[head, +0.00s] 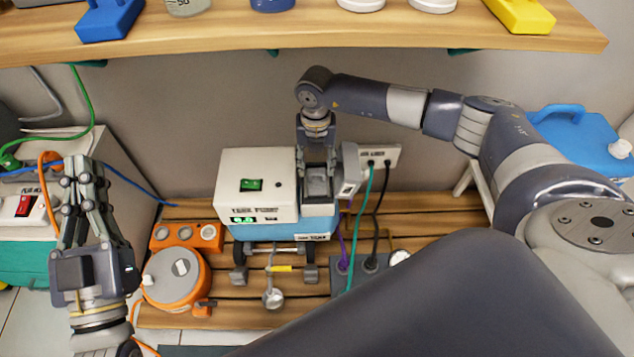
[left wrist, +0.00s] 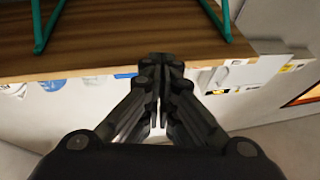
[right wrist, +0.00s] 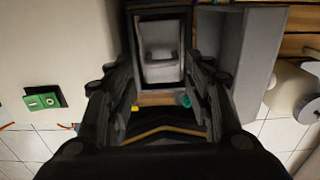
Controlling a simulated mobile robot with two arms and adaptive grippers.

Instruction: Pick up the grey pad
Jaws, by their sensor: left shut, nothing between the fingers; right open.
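A light grey piece, which looks like the grey pad (head: 318,184), sits in a dark recess at the right end of the white and blue machine (head: 262,180). In the right wrist view the grey pad (right wrist: 160,65) lies straight ahead inside a dark frame. My right gripper (head: 318,168) is open above the recess, its fingers on either side of the pad. I cannot tell whether they touch it. My left gripper (head: 84,168) is shut and empty at the far left, pointing up, and its closed fingertips show in the left wrist view (left wrist: 160,62).
A grey flap (head: 350,170) stands at the machine's right side, close to my right gripper. An orange reel (head: 177,280) and an orange block (head: 187,237) lie left on the slatted bench (head: 215,318). A wooden shelf (head: 350,38) overhangs behind. Cables and a power box (head: 372,270) lie right.

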